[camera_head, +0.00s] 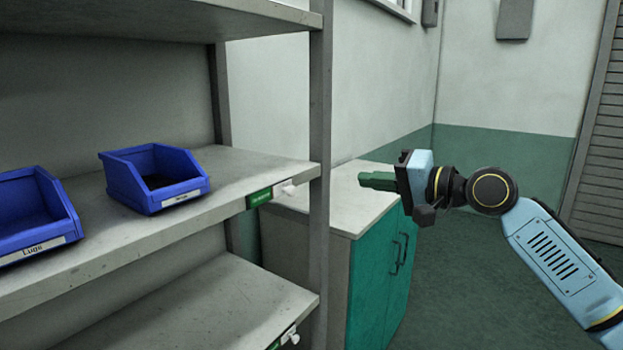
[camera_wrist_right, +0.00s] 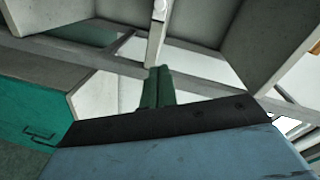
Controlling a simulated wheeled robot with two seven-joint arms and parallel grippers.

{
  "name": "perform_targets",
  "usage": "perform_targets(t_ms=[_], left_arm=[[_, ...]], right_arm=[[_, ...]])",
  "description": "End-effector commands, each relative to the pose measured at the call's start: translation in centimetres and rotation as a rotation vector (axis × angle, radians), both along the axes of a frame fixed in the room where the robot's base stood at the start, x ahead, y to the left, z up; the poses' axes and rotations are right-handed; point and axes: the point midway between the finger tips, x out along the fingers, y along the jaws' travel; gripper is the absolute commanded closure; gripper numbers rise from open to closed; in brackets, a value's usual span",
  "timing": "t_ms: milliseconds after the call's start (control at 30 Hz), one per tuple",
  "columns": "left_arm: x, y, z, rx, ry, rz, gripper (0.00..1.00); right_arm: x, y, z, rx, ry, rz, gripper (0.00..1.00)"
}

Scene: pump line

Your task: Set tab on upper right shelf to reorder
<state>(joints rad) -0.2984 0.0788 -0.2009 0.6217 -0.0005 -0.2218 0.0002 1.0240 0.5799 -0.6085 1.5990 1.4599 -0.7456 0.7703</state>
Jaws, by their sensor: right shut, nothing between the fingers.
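A tab with a green face (camera_head: 259,197) and a white knob (camera_head: 288,188) at its right end sits on the front edge of the middle shelf (camera_head: 225,205), near the right post. A similar green and white tab (camera_head: 289,337) is on the lower shelf's edge, partly cut off by the frame. My right gripper (camera_head: 364,180) has green fingers, shut and empty, pointing left. It is right of the post, apart from both tabs. Its fingers also show in the right wrist view (camera_wrist_right: 157,88), below a small white piece (camera_wrist_right: 160,10) that I cannot identify surely. My left gripper is not in view.
Two blue bins (camera_head: 155,180) (camera_head: 35,215) stand on the middle shelf, left of the tab. The grey rack post (camera_head: 320,150) stands between the tab and my right gripper. A teal cabinet (camera_head: 375,270) with a pale top is behind. Open floor lies right.

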Motion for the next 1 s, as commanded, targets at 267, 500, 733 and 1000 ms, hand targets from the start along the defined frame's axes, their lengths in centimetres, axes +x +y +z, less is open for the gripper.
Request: perform_targets(t_ms=[267,500,733,1000], left_arm=[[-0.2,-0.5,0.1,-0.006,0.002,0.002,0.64],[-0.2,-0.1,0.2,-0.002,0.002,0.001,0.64],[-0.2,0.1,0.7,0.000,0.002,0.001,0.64],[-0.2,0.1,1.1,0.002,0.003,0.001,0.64]], right_arm=[[-0.7,0.4,1.1,0.007,0.002,0.023,1.00],[-0.3,0.9,1.1,0.009,0.000,0.022,1.00],[2.0,4.1,0.8,0.010,0.002,0.022,1.00],[5.0,8.0,0.2,0.009,0.001,0.020,1.00]])
